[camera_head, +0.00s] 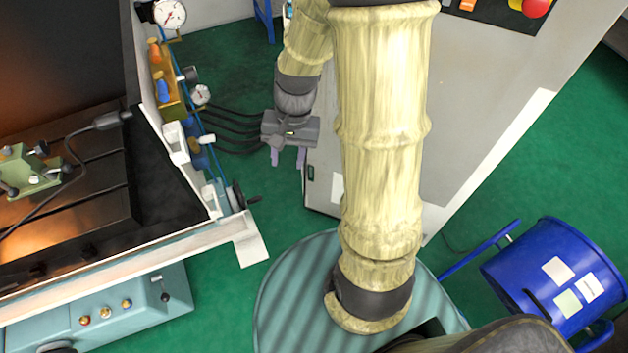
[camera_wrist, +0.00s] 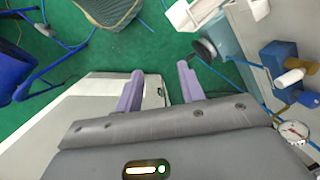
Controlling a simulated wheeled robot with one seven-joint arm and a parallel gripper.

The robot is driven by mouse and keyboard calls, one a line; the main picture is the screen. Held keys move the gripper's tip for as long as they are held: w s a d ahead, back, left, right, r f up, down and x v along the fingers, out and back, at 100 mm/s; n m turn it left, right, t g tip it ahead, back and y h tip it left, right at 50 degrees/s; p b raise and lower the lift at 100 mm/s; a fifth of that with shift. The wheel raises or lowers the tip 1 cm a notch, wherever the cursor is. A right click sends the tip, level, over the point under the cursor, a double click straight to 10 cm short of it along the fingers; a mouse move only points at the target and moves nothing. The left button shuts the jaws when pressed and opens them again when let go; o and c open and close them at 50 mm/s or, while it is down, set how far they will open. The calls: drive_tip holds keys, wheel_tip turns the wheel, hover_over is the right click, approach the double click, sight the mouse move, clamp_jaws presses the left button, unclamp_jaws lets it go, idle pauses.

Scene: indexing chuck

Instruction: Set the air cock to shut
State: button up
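A blue fitting (camera_head: 196,158) with a white handle (camera_head: 207,138) sits on the machine's right side; it may be the air cock, but no label is legible. In the wrist view the blue fitting (camera_wrist: 277,54) and its white handle (camera_wrist: 290,78) show at the right, the handle sticking out sideways. Whether it stands open or shut I cannot tell. My gripper (camera_head: 288,157) hangs to the right of the fitting, clear of it. Its two purple fingers are apart with nothing between them, as the wrist view (camera_wrist: 160,88) also shows.
Near the fitting are a small gauge (camera_head: 200,95), a larger gauge (camera_head: 169,14), orange and blue knobs (camera_head: 161,86) and a handwheel (camera_head: 240,195). A grey cabinet (camera_head: 480,110) stands right of my gripper. A blue bin (camera_head: 540,270) is lower right. Green floor lies between machine and cabinet.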

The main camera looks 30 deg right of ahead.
drive_tip(key=s+r+n+t, duration=0.1)
drive_tip(key=n, duration=0.1)
drive_tip(key=s+r+n+t+h, duration=0.1)
drive_tip(key=r+n, duration=0.1)
drive_tip(key=s+r+n+t+h+p, duration=0.1)
drive_tip(key=r, duration=0.1)
drive_tip(key=shift+d+n+t, duration=0.3)
drive_tip(key=shift+n, duration=0.1)
